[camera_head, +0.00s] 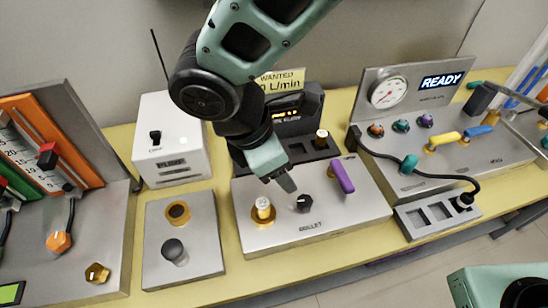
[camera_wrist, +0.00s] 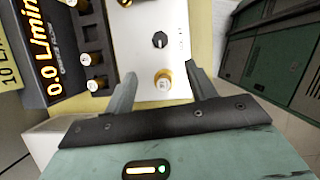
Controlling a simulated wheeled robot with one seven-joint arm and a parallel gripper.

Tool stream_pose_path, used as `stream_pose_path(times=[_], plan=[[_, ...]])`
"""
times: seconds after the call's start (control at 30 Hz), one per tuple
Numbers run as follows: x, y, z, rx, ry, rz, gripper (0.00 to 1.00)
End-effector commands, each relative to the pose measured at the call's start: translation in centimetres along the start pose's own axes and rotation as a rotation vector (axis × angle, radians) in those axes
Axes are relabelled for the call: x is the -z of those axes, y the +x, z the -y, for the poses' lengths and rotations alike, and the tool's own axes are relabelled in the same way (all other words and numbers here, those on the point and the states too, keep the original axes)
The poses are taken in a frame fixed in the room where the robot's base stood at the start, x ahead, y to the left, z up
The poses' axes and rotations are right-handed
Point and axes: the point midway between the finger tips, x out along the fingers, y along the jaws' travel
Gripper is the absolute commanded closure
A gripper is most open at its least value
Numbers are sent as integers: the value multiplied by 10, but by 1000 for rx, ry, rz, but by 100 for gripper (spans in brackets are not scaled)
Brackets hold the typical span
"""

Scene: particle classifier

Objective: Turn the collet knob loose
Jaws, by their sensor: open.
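The collet knob (camera_head: 304,203) is a small black round knob with a light pointer line, on the light grey collet box (camera_head: 345,221) in the head view. In the wrist view the knob (camera_wrist: 160,39) stands beyond the fingertips. A brass fitting with a white top (camera_head: 262,210) sits left of the knob; in the wrist view the fitting (camera_wrist: 162,78) shows between my fingers. My gripper (camera_head: 287,184) hangs above the box, close to the knob in the picture. Its fingers (camera_wrist: 160,74) are spread and I see nothing gripped.
A purple handle (camera_head: 342,175) stands right of the knob. Behind is a dark flow display (camera_head: 289,117) with a vial rack. A white box (camera_head: 170,140) and a plate with a black knob (camera_head: 174,251) lie left. A gauge panel (camera_head: 415,100) and black cable are right.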

Motion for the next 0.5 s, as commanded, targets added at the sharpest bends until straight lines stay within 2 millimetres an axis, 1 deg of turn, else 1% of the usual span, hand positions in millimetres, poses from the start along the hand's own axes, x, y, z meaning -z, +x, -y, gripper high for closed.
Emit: stream_pose_path(times=[0.03,0.1,0.2,0.5], plan=[[1,-7,-1,-3,1,-3,44],[1,-14,0,-2,0,-1,44],[0,-20,0,-1,0,-1,44],[0,-23,0,0,-1,0,44]])
